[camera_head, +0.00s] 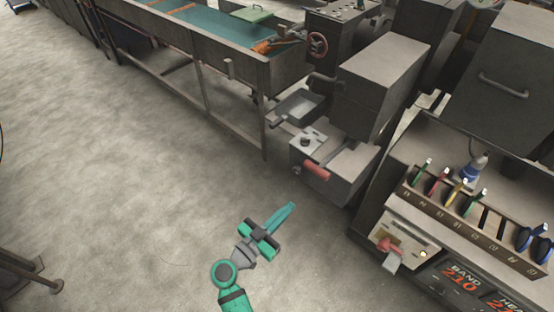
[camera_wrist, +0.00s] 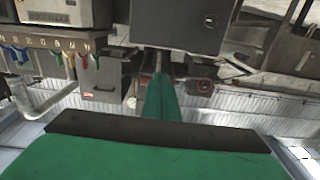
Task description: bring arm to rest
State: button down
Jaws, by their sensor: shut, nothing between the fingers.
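My gripper (camera_head: 288,209) shows in the head view over the open floor, at the end of my green and grey arm. Its teal fingers lie together and point up and to the right, towards the grey machines. Nothing is between them. In the wrist view the shut green fingers (camera_wrist: 161,100) stand at the middle, beyond the dark bar and the green gripper body. The fingers appear apart from the machines in the head view.
A grey machine with a red handle (camera_head: 316,170) stands beyond my gripper. At right is a panel with coloured-handled tools (camera_head: 442,184). A long table with a teal top (camera_head: 205,32) stands at the back. The floor (camera_head: 120,180) at left is clear.

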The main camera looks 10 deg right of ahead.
jog(key=shift+f, duration=0.1)
jog(key=s+a+f+n+t+y, duration=0.1)
jog(key=s+a+f+n+y, duration=0.3)
jog(key=s+f+n+y, duration=0.65)
jog(key=s+a+y, duration=0.3)
jog(key=s+a, duration=0.3)
jog(key=s, duration=0.5)
jog(key=s+a+r+t+y, duration=0.1)
jog(key=s+r+t, duration=0.2)
jog(key=s+r, duration=0.6)
notch_tip(320, 180, up, 3)
jog(key=shift+s+r, duration=0.1)
jog(key=shift+s, duration=0.25)
dwell(1.7)
